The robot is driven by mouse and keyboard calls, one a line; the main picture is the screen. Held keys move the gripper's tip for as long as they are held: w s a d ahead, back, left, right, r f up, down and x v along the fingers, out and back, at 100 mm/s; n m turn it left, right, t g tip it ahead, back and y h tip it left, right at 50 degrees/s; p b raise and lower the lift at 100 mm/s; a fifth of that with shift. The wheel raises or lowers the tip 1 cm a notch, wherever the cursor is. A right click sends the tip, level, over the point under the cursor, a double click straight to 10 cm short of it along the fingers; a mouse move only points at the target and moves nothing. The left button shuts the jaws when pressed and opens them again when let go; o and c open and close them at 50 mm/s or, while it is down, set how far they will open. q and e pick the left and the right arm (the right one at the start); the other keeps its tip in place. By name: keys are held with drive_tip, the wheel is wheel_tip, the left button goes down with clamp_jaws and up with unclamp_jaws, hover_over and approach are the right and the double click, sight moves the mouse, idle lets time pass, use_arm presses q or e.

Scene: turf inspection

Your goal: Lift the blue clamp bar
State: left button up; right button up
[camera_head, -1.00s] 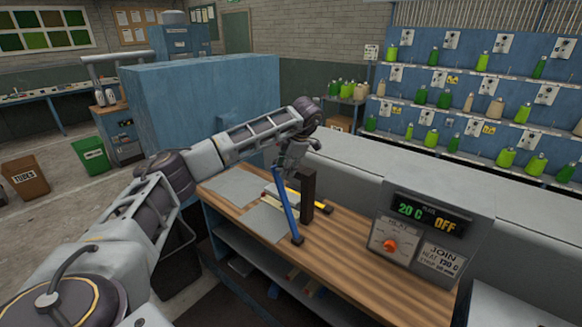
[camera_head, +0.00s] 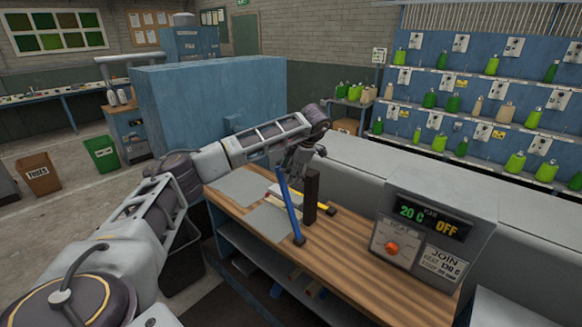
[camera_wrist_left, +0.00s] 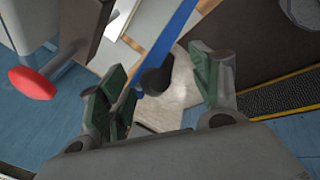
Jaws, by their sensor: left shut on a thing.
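The blue clamp bar (camera_head: 289,208) stands steeply tilted at the wooden bench, its low end by a small dark block and its upper end at my left gripper (camera_head: 291,170). It also shows in the left wrist view (camera_wrist_left: 172,32) as a blue strip ending in a black knob (camera_wrist_left: 156,80). My left gripper (camera_wrist_left: 160,88) has its green-padded fingers on either side of that knob and is shut on the bar's end. The exact contact is hard to see. A dark upright post (camera_head: 311,190) stands just right of the bar. My right gripper is not in view.
The wooden bench (camera_head: 345,262) has grey sheets (camera_head: 238,187) at its left. A heater control box (camera_head: 430,240) reading 20 C and OFF stands at right. A red knob (camera_wrist_left: 32,82) shows in the left wrist view. The bench front is clear.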

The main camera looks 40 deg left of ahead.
use_arm(q)
drive_tip(key=shift+d+f, duration=0.15)
drive_tip(key=shift+f, duration=0.35)
drive_tip(key=v, duration=1.2)
drive_tip(key=shift+r, duration=0.5)
idle(0.4)
